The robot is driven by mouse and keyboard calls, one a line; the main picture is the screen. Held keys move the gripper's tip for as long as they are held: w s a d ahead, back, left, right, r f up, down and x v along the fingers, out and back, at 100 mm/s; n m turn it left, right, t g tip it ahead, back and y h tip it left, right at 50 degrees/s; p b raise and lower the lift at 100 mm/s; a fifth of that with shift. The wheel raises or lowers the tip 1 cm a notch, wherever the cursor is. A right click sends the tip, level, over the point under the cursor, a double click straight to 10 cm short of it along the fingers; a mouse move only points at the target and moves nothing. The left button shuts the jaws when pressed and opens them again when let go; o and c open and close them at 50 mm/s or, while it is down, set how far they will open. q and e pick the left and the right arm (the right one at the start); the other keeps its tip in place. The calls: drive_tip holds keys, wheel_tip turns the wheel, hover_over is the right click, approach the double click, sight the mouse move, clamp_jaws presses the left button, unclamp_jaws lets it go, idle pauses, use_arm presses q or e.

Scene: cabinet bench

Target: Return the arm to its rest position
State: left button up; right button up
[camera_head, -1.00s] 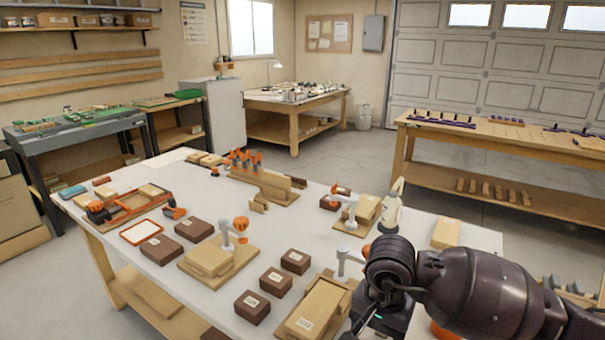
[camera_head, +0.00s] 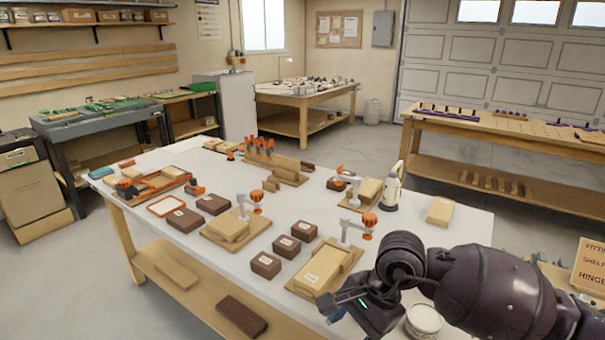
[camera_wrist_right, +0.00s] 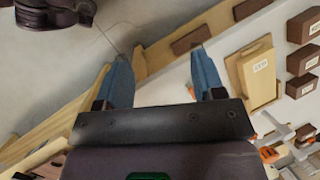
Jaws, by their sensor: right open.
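My right arm comes in from the lower right of the head view. Its gripper (camera_head: 347,303) is above the front edge of the white bench (camera_head: 372,236), beside a wooden clamp fixture (camera_head: 318,268). In the right wrist view my right gripper (camera_wrist_right: 160,75) has its two blue fingers spread wide apart with nothing between them. Below the fingers are the bench's wooden edge and the floor. The fixture with its labelled wooden block (camera_wrist_right: 258,78) lies to the right of the fingers, apart from them. My left gripper does not show in the head view.
Dark brown boxes (camera_head: 265,264) and another clamp fixture (camera_head: 235,230) stand left of the gripper. A white round tub (camera_head: 423,320) is close beside my right arm. A white bottle (camera_head: 391,188) stands farther back. A brown piece (camera_head: 241,316) lies on the lower shelf.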

drive_tip(key=s+a+r+m+g+y, duration=0.1)
drive_tip(key=a+r+m+y, duration=0.3)
drive_tip(key=a+r+y, duration=0.25)
drive_tip(key=w+a+r+m+t+y, duration=0.1)
drive_tip(key=w+r+m+t+y, duration=0.2)
drive_tip(key=r+m+t+y, duration=0.95)
drive_tip(key=w+d+f+m+t+h, duration=0.2)
drive_tip(key=d+f+m+t+h, duration=0.35)
drive_tip(key=m, duration=0.95)
drive_tip(key=w+d+f+m+t+h, duration=0.25)
drive_tip(key=d+f+m+h, duration=0.55)
drive_tip(key=m, duration=0.8)
drive_tip(key=s+d+f+m+g+h, duration=0.2)
drive_tip(key=d+f+m+h, duration=0.1)
drive_tip(key=f, duration=0.3)
drive_tip(key=s+d+f+m+g+h, duration=0.1)
drive_tip(key=s+d+f+m+h, duration=0.1)
drive_tip(key=f+m+h, duration=0.3)
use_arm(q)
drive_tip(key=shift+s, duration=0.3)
use_arm(e)
drive_tip(key=s+d+f+m+g+h, duration=0.1)
drive_tip(key=s+d+f, duration=0.3)
drive_tip(key=s+f, duration=0.4)
drive_tip(key=s+d+f+m+g+h, duration=0.1)
drive_tip(key=s+d+f+m+g, duration=0.3)
drive_tip(key=s+f, duration=0.4)
drive_tip(key=s, duration=0.4)
drive_tip(key=shift+s+f, duration=0.25)
drive_tip(key=shift+s, duration=0.15)
